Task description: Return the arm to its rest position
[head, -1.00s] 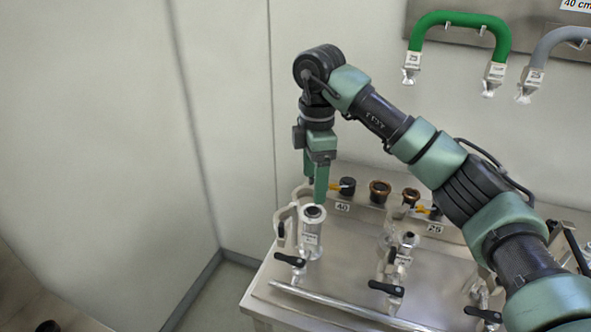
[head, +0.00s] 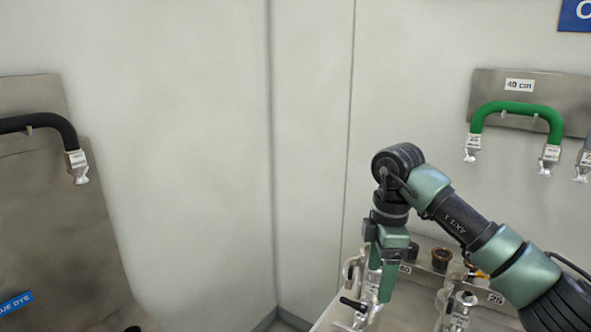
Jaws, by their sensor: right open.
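My right arm comes in from the lower right, bent at the elbow, with its wrist pointing down. My right gripper (head: 381,278) hangs over the left part of a steel bench (head: 335,318), in front of a metal fitting (head: 362,300) with a black lever. The gripper is open and I see nothing held in it. Whether its fingers touch the fitting I cannot tell. My left gripper is not in view.
A green hose (head: 517,108) hangs on a wall plate marked 40 cm at the right. A second fitting (head: 460,308) and a brown-rimmed port (head: 441,258) are close to the arm. A black hose (head: 40,120) hangs at the left. The wall between is bare.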

